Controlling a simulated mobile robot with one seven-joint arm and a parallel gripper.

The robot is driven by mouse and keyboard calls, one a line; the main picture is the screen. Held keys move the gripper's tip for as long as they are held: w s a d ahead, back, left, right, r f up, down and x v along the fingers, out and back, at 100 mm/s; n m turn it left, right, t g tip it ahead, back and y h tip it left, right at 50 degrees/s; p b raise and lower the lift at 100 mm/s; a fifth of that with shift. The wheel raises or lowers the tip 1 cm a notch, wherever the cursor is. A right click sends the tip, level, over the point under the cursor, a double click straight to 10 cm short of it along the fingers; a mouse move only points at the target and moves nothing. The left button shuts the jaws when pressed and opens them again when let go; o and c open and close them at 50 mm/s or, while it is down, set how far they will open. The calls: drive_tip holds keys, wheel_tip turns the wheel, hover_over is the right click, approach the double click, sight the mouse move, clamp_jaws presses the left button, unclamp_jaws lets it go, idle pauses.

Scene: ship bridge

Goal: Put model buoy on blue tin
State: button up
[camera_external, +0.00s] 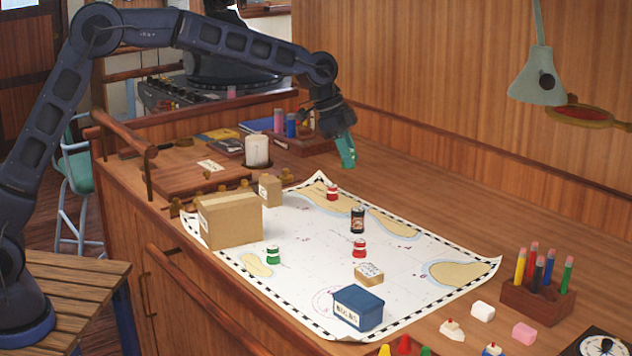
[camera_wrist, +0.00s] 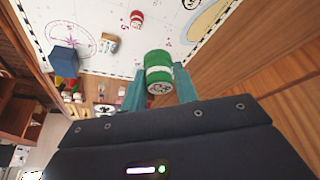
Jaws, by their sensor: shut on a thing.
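My gripper (camera_external: 347,152) has teal fingers and is raised above the wooden desk, behind the chart's far edge. In the wrist view its fingers (camera_wrist: 160,90) are shut on a green model buoy (camera_wrist: 158,72) with a white band. The held buoy cannot be made out in the external view. The blue tin (camera_external: 358,308), a box shape with a pale label, sits on the near end of the chart, well away from my gripper. The tin also shows in the wrist view (camera_wrist: 63,59), at the left. Another green buoy (camera_external: 272,254) stands on the chart.
The chart (camera_external: 310,255) also bears red buoys (camera_external: 359,248), a dark bottle (camera_external: 357,219), a small printed block (camera_external: 369,274) and cardboard boxes (camera_external: 231,219). A pencil holder (camera_external: 538,299) stands at right. A lamp (camera_external: 538,82) hangs above.

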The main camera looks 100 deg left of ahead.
drive_tip(key=w+d+r+m, duration=0.1)
drive_tip(key=w+d, duration=0.1)
drive_tip(key=d, duration=0.6)
drive_tip(key=w+d+r, duration=0.2)
drive_tip(key=d, duration=0.5)
drive_tip(key=r+m+h, duration=0.1)
drive_tip(key=r+m, duration=0.1)
hover_over(365, 298)
drive_tip(key=s, duration=0.1)
drive_tip(key=f, duration=1.9)
drive_tip(key=shift+s+a+f, duration=0.15)
drive_tip(key=shift+a+f, duration=0.1)
drive_tip(key=shift+f, duration=0.1)
drive_tip(key=shift+f, duration=0.1)
drive_tip(key=o, duration=0.9)
drive_tip(key=shift+o, duration=0.2)
